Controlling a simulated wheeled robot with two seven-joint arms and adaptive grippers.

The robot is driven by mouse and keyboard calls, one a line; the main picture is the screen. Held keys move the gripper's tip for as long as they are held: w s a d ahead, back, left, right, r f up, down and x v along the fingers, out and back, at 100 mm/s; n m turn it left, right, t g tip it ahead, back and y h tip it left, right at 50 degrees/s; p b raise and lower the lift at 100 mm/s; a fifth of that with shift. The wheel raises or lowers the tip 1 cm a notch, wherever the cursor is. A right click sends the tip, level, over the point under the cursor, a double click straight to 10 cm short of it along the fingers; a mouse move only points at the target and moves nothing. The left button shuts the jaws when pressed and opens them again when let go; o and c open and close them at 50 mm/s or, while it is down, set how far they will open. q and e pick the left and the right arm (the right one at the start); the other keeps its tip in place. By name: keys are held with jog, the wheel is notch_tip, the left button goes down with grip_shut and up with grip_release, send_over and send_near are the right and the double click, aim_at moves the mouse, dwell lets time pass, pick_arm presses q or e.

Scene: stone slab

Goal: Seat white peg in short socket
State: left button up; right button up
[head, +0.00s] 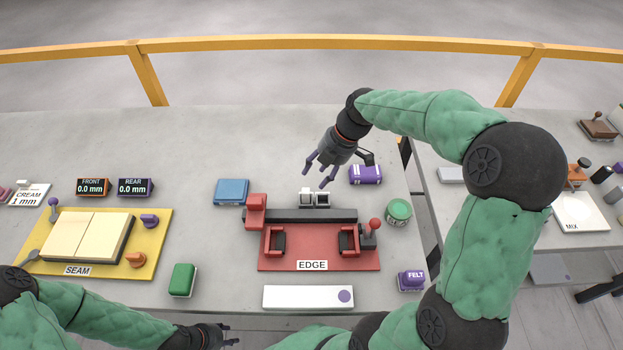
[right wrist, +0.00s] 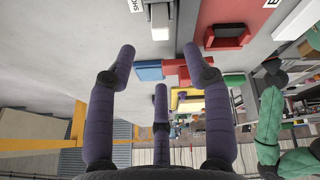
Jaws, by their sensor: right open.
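No piece shows clearly as a white peg or a short socket. Two small pale blocks, a left one (head: 306,199) and a right one (head: 322,199), sit side by side at the back of the red EDGE fixture (head: 311,256). In the right wrist view a white block (right wrist: 159,16) stands beside a partly cut-off label reading "SHO" (right wrist: 136,5). My right gripper (head: 329,172) is open and empty, above and just behind the pale blocks; its purple fingers spread in the right wrist view (right wrist: 160,70). My left gripper (head: 228,338) is low at the front edge, mostly cut off.
A blue block (head: 232,191), a purple block (head: 366,174) and a green tin (head: 398,212) surround the fixture. A yellow SEAM board (head: 150,223) lies left, a white slab (head: 308,297) in front.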

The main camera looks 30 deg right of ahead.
jog(key=shift+p+v, duration=0.35)
jog(key=shift+v, duration=1.8)
